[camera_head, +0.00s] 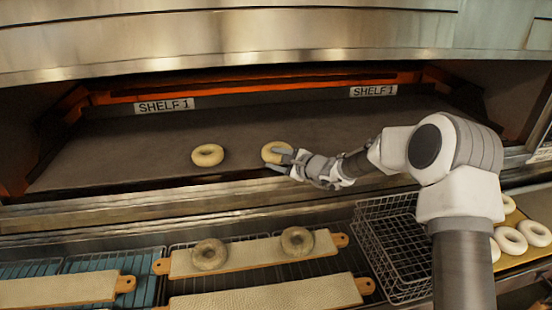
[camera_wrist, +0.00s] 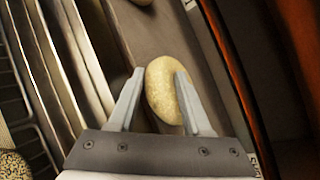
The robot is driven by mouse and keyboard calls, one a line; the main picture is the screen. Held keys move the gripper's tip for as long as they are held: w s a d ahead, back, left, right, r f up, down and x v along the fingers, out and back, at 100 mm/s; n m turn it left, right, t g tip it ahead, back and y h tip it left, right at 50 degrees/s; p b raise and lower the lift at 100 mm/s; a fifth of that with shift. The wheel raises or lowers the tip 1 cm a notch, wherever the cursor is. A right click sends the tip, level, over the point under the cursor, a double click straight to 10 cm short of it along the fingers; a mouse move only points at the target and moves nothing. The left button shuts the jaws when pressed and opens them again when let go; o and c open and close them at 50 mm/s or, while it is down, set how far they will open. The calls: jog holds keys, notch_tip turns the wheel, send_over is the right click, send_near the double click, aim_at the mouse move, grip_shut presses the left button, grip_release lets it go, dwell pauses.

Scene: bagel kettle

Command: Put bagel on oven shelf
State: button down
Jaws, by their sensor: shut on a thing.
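A pale bagel (camera_head: 274,151) is between the fingers of my gripper (camera_head: 281,160), at the front part of the oven shelf (camera_head: 120,158). In the wrist view the bagel (camera_wrist: 164,88) sits between the two fingertips (camera_wrist: 160,80), and my gripper is shut on it. I cannot tell whether the bagel touches the shelf surface. Another bagel (camera_head: 207,155) lies flat on the shelf to the left of my gripper. "SHELF 1" labels (camera_head: 164,106) mark the back of the shelf.
Below the oven, a board (camera_head: 222,262) holds two seeded bagels on a wire rack. More boards lie beside and below it. An empty wire basket (camera_head: 392,240) stands to the right, with several bagels on a tray (camera_head: 515,217) beyond. The left side of the shelf is clear.

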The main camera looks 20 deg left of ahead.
jog(key=shift+f+b, duration=0.4)
jog(key=shift+b, duration=0.35)
jog(key=c, duration=0.6)
grip_release()
jog(key=shift+r+p, duration=0.5)
jog(key=shift+p, duration=0.35)
jog(key=b+v, duration=0.2)
jog(key=v, duration=1)
jog(key=shift+b, duration=0.3)
